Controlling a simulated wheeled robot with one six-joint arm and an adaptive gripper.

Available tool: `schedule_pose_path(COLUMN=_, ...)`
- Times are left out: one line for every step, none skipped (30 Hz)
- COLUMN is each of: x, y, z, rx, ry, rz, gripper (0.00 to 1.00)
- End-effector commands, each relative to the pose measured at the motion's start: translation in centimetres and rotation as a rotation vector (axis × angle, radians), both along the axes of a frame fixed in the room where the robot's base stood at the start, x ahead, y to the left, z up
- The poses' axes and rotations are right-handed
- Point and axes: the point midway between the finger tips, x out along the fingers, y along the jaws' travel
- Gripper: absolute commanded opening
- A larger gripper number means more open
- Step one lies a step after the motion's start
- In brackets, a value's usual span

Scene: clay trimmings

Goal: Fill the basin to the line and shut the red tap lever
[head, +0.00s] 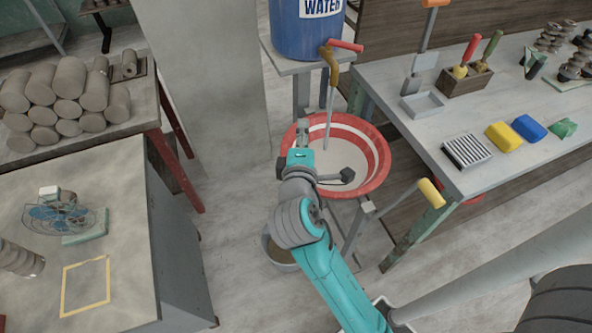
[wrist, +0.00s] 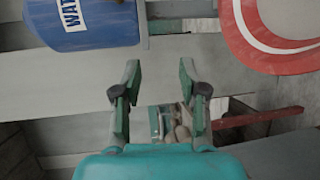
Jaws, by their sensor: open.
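The blue water barrel (head: 308,28) stands on a stand at the top of the head view. Its brass tap (head: 329,62) has a red lever (head: 345,46) pointing right. A thin pale stream (head: 329,118) falls from the tap into the red basin (head: 378,165). A white line rings the basin's inner wall, and a red band shows between it and the pale surface inside. My gripper (head: 301,124) is over the basin's left side, below and apart from the lever. In the wrist view my gripper (wrist: 158,82) is open and empty; the barrel (wrist: 95,25) and basin (wrist: 250,45) flank it, tap unseen.
A workbench (head: 415,120) with a tool holder (head: 466,80), a brush and coloured blocks stands at right. A yellow-handled crank (head: 430,192) juts out near the basin's lower right. Clay logs (head: 68,90) are stacked at left. A bucket (head: 277,254) is on the floor under my arm.

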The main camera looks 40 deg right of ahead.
Motion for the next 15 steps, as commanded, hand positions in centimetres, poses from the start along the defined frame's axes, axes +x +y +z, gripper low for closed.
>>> schedule_pose_path(x=-0.3, y=0.2, z=-0.8, rx=0.011, ry=0.0, rz=0.018, gripper=0.42)
schedule_pose_path(x=-0.5, y=0.4, z=-1.2, rx=0.019, ry=-0.002, rz=0.03, gripper=0.42)
schedule_pose_path(x=-0.7, y=0.6, z=-1.7, rx=0.029, ry=-0.007, rz=0.044, gripper=0.42)
schedule_pose_path(x=-0.9, y=0.8, z=-2.1, rx=0.038, ry=-0.009, rz=0.055, gripper=0.42)
schedule_pose_path(x=-1.0, y=1.0, z=-2.4, rx=0.047, ry=-0.012, rz=0.066, gripper=0.42)
schedule_pose_path(x=-1.2, y=1.2, z=-2.9, rx=0.058, ry=-0.015, rz=0.078, gripper=0.42)
schedule_pose_path(x=-1.4, y=1.3, z=-3.2, rx=0.066, ry=-0.019, rz=0.088, gripper=0.42)
schedule_pose_path(x=-1.5, y=1.5, z=-3.5, rx=0.073, ry=-0.02, rz=0.097, gripper=0.42)
schedule_pose_path(x=-1.7, y=1.6, z=-3.9, rx=0.083, ry=-0.023, rz=0.107, gripper=0.42)
schedule_pose_path(x=-1.8, y=1.8, z=-4.1, rx=0.09, ry=-0.026, rz=0.115, gripper=0.42)
schedule_pose_path(x=-2.0, y=1.9, z=-4.3, rx=0.096, ry=-0.028, rz=0.121, gripper=0.42)
schedule_pose_path(x=-2.1, y=2.0, z=-4.6, rx=0.104, ry=-0.028, rz=0.129, gripper=0.42)
schedule_pose_path(x=-2.2, y=2.1, z=-4.8, rx=0.109, ry=-0.031, rz=0.133, gripper=0.42)
schedule_pose_path(x=-2.3, y=2.2, z=-4.9, rx=0.113, ry=-0.033, rz=0.138, gripper=0.42)
schedule_pose_path(x=-2.3, y=2.2, z=-5.0, rx=0.118, ry=-0.035, rz=0.142, gripper=0.42)
